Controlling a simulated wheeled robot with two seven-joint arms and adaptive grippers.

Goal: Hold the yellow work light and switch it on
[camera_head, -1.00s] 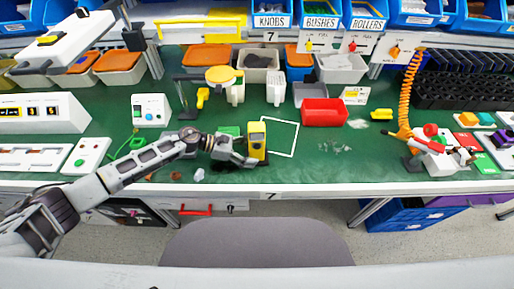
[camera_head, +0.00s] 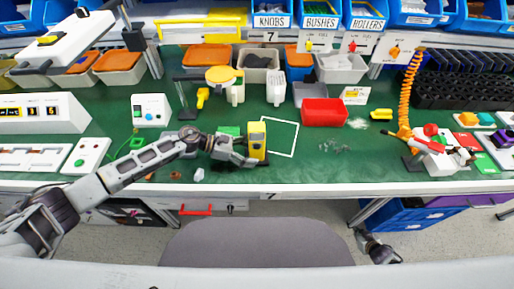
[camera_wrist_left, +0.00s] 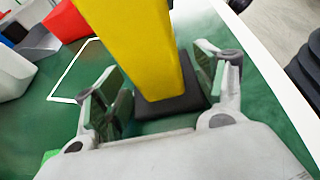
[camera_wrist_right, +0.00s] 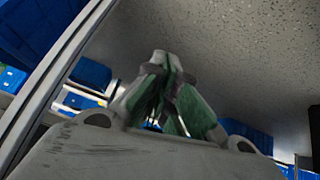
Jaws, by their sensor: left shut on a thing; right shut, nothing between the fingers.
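The yellow work light (camera_head: 257,137) stands upright on the green mat near the bench's front edge, left of the white square outline. It has a dark face near its top and a black base. My left gripper (camera_head: 248,158) is shut on its lower part from the left. In the left wrist view the yellow body (camera_wrist_left: 135,40) rises between the two fingers, above the black base (camera_wrist_left: 175,103). The light's switch cannot be made out. My right gripper (camera_head: 364,237) is shut and empty, below the bench front; its fingertips (camera_wrist_right: 163,68) meet in the right wrist view.
A red bin (camera_head: 323,111) stands behind and right of the white outline (camera_head: 295,140). An orange coiled hose (camera_head: 411,85) and a red-and-white fixture (camera_head: 436,150) stand at right. Blue drawers (camera_head: 400,212) are under the bench. The mat right of the light is mostly clear.

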